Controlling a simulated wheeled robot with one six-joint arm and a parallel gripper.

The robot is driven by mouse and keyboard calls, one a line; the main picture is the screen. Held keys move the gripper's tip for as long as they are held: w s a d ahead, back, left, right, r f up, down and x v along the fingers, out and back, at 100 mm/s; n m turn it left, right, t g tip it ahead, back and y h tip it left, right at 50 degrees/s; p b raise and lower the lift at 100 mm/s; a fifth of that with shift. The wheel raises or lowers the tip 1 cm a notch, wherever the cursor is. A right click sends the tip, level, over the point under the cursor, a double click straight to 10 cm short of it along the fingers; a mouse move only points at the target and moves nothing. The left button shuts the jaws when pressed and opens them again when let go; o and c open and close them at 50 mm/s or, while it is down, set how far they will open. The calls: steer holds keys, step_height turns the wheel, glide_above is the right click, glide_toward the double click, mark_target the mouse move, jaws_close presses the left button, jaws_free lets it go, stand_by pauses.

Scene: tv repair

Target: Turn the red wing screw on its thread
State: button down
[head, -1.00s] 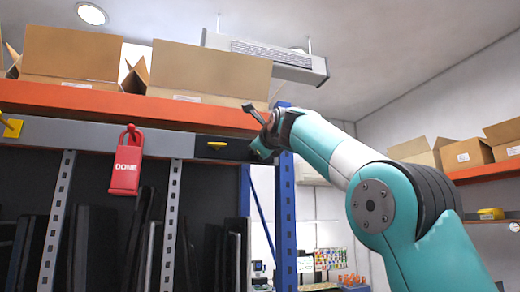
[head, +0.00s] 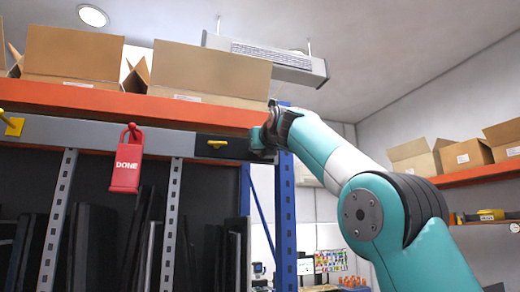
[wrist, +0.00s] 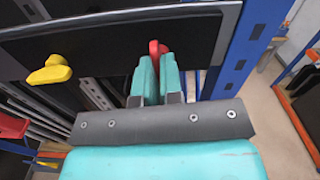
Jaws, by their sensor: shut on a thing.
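The red wing screw (wrist: 154,48) shows at the top centre of the wrist view, at the dark panel near the blue upright. My gripper (wrist: 158,65) has its two teal fingers closed on it, and the fingers hide its lower part. In the head view my gripper (head: 262,143) is at the right end of the grey rail (head: 80,135), beside the blue post. The red screw is hidden there.
A yellow wing knob (head: 217,143) sits left of my gripper, and it shows in the wrist view (wrist: 50,70). Cardboard boxes (head: 208,72) stand on the orange shelf above. The blue post (head: 286,225) is close on the right.

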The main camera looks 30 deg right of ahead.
steer(key=shift+f, duration=0.15)
stand_by(0.4)
steer(key=c, duration=1.3)
jaws_free()
steer(key=shift+o, duration=0.2)
steer(key=b+v, duration=0.6)
steer(key=v, duration=1.1)
steer(key=shift+s+r+b, duration=0.25)
steer(key=shift+b, duration=0.15)
steer(key=shift+a, duration=0.1)
